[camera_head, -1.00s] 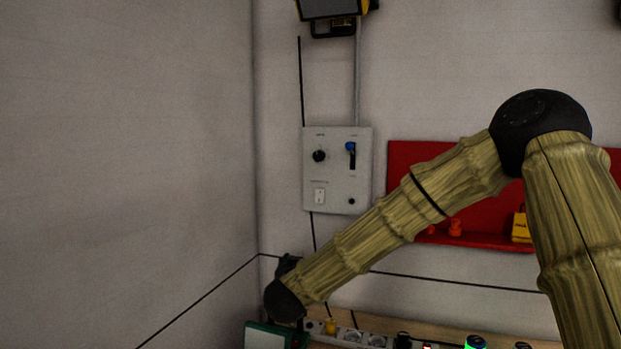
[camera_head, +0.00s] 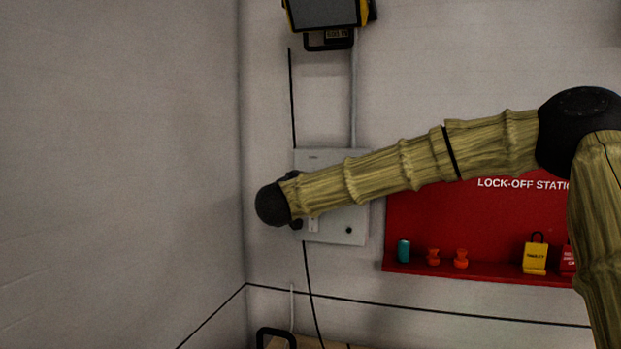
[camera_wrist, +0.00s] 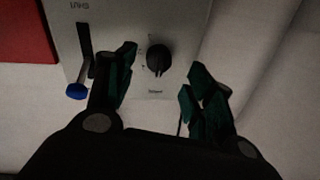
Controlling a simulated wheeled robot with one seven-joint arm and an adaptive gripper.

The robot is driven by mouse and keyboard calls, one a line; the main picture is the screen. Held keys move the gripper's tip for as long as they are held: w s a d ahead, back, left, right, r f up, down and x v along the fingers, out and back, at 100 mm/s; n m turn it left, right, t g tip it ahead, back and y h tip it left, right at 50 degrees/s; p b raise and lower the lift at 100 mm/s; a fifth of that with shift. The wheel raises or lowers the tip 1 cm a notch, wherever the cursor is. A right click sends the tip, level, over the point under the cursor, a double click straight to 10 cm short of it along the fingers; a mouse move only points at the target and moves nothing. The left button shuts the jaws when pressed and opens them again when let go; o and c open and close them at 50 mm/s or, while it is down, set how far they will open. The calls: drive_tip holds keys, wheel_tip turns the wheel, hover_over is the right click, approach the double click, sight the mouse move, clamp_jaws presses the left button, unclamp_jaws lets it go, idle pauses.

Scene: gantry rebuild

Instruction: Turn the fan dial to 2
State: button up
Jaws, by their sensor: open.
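The fan dial (camera_wrist: 158,59) is a black round knob on a light grey control box (camera_head: 337,230). In the wrist view the box appears upside down, with the dial between and beyond my gripper's fingertips. My gripper (camera_wrist: 161,68) is open, with dark green-black fingers on either side of the dial in the picture. No contact is clear. A lever with a blue knob (camera_wrist: 76,91) is left of the left finger. In the head view my arm crosses the box and hides the dial and lever. The dial's numbers are too small to read.
A yellow-black device (camera_head: 325,14) is above the box. A wall corner stands close on the left. A black handle (camera_head: 275,337) is below.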

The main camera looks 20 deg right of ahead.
drive_tip(key=p+x, duration=0.1)
drive_tip(key=x, duration=0.3)
drive_tip(key=shift+w+d, duration=0.1)
drive_tip(key=shift+d, duration=0.05)
drive_tip(key=shift+c, duration=0.2)
drive_tip(key=c, duration=1)
